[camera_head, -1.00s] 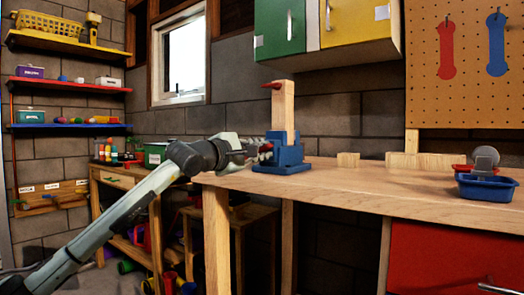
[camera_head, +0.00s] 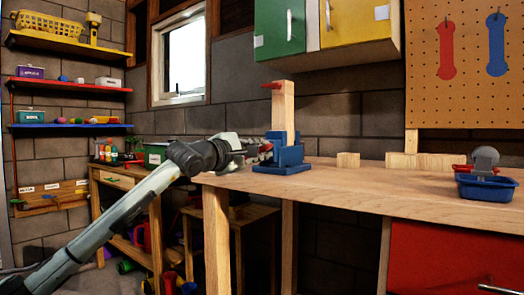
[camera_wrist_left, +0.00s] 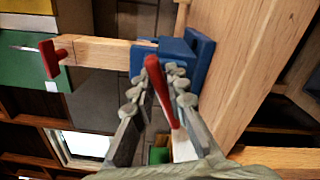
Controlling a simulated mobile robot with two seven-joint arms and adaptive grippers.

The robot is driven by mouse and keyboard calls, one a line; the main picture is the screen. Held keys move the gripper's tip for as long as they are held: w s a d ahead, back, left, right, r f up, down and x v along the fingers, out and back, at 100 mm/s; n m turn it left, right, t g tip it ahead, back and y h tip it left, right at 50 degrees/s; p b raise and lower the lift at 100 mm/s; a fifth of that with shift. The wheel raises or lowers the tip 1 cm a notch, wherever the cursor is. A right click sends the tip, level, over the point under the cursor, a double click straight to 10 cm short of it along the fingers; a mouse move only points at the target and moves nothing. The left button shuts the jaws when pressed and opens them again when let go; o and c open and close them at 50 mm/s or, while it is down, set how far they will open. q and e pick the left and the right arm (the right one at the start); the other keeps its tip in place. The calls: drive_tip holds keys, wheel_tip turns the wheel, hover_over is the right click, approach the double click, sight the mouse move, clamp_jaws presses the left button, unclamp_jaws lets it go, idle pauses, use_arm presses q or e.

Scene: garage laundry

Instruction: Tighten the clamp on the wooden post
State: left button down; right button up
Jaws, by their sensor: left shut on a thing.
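The wooden post (camera_head: 283,106) stands upright in the blue clamp (camera_head: 284,158) near the left end of the workbench. A red peg (camera_head: 271,86) sticks out near the top of the post. In the left wrist view the post (camera_wrist_left: 100,52), the blue clamp (camera_wrist_left: 182,58) and the red peg (camera_wrist_left: 50,58) appear turned sideways. My left gripper (camera_head: 262,151) is at the clamp's left side. In the wrist view its fingers (camera_wrist_left: 165,85) are shut on the clamp's red handle (camera_wrist_left: 162,95), partly hiding it. My right gripper is not in view.
The workbench (camera_head: 350,180) has wooden blocks (camera_head: 348,160) along the back wall and a blue tray (camera_head: 487,188) at the right. The bench top between clamp and tray is mostly clear. Cabinets (camera_head: 325,30) hang above. A lower table (camera_head: 122,178) stands at the left.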

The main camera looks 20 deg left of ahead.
use_arm(q)
drive_tip(key=c, duration=2)
unclamp_jaws()
drive_tip(key=shift+w+a+f, duration=0.15)
drive_tip(key=shift+a+f, duration=0.2)
drive_tip(key=shift+f, duration=0.1)
drive_tip(key=o, duration=0.4)
drive_tip(key=shift+a, duration=0.15)
drive_tip(key=shift+o, duration=0.2)
drive_tip(key=b+v, duration=0.4)
drive_tip(key=v, duration=0.5)
drive_tip(key=shift+r+b, duration=0.2)
drive_tip(key=shift+b, duration=0.2)
